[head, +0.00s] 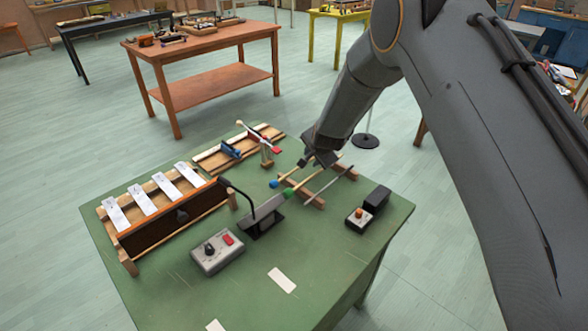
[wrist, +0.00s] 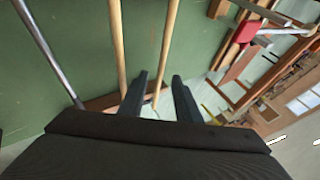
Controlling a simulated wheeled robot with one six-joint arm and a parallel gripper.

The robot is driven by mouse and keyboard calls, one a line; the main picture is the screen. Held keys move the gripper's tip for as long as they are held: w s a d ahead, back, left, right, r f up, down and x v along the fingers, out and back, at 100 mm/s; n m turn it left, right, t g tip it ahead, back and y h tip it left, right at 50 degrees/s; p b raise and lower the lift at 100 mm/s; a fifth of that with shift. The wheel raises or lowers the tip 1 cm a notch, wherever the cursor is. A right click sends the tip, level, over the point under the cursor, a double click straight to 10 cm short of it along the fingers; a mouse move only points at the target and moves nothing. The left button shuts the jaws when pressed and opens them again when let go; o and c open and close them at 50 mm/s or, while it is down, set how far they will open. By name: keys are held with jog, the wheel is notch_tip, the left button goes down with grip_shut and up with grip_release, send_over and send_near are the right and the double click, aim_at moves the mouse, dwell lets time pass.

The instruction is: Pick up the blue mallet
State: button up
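The blue mallet (head: 273,184) lies on a wooden rack on the green table, its blue head toward the lower left. A green-headed mallet (head: 288,192) and a grey metal rod (head: 330,184) lie beside it. My gripper (head: 316,160) is over the far handle end in the head view and partly hides it. In the wrist view my gripper (wrist: 160,76) is open, its two dark fingers apart. The rightmost wooden handle (wrist: 168,45), apparently the blue mallet's, runs between them. Another wooden handle (wrist: 118,45) is left of the fingers. The mallet heads are outside the wrist view.
The green table (head: 330,262) also holds a bar instrument with white plates (head: 155,215), a grey control box (head: 217,255), a black bent stand (head: 263,222), a small box (head: 358,219) and a wooden frame with a red block (head: 276,150). The front of the table is mostly clear.

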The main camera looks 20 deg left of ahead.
jog(key=shift+x, duration=0.95)
jog(key=shift+c, duration=0.3)
grip_shut()
